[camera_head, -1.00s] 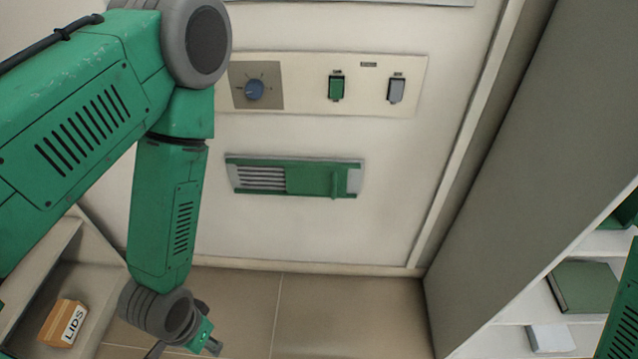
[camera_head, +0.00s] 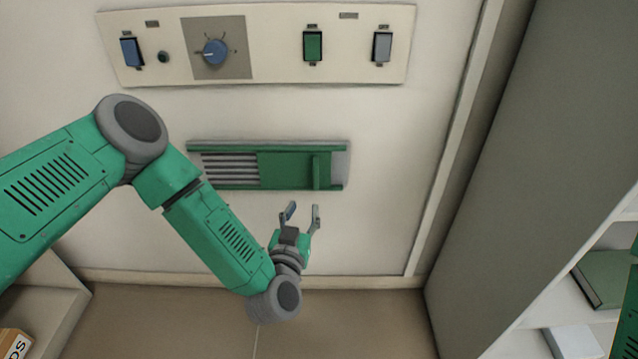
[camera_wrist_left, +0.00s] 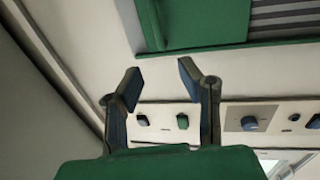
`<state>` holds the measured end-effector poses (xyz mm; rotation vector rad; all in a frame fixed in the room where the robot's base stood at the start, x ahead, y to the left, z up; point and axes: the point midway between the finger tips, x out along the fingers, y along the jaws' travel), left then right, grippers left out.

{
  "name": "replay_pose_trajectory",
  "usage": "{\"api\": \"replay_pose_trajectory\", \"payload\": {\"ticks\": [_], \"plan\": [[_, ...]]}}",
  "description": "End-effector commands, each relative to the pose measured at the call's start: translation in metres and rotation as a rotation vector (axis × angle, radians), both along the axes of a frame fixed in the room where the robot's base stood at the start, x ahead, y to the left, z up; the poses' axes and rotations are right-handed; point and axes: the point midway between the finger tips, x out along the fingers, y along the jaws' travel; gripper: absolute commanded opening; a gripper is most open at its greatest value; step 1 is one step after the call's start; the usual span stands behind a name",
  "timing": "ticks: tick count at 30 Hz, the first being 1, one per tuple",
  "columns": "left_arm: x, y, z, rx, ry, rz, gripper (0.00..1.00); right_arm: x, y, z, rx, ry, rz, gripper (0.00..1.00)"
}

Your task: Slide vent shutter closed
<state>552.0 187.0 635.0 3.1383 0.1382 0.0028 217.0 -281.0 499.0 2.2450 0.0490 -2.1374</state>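The vent shutter (camera_head: 286,170) is a green plate with a raised vertical handle (camera_head: 317,171) near its right end. It sits in a green-railed frame on the pale wall panel. Grey slats (camera_head: 230,169) show to its left, and a bare pale strip shows to its right. My left gripper (camera_head: 302,210) is open and empty, just below the handle in the head view, fingers pointing up. In the left wrist view the shutter (camera_wrist_left: 203,22) lies beyond the open fingers (camera_wrist_left: 158,78), apart from them. My right gripper is not in view.
A control panel (camera_head: 275,70) with a blue knob (camera_head: 214,52) and several switches is above the vent. A grey partition and white shelves (camera_head: 520,330) with a green box (camera_head: 607,278) stand at right. A box (camera_head: 14,343) lies at lower left.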

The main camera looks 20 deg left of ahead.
Motion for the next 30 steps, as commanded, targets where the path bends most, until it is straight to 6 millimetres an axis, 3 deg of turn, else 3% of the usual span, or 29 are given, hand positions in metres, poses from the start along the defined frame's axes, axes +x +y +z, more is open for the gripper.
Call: {"api": "replay_pose_trajectory", "payload": {"ticks": [5, 18, 24, 30], "plan": [[0.025, 0.003, 0.001, 0.000, -0.004, 0.001, 0.33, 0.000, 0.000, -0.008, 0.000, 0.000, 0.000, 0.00], [0.112, 0.009, -0.001, -0.001, 0.000, -0.002, 0.33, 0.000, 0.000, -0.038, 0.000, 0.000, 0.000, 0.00], [0.130, 0.010, 0.000, 0.000, 0.002, -0.004, 0.33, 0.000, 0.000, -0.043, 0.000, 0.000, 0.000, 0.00], [0.134, 0.011, 0.001, 0.000, 0.002, -0.004, 0.33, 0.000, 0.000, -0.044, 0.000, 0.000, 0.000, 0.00]]}}
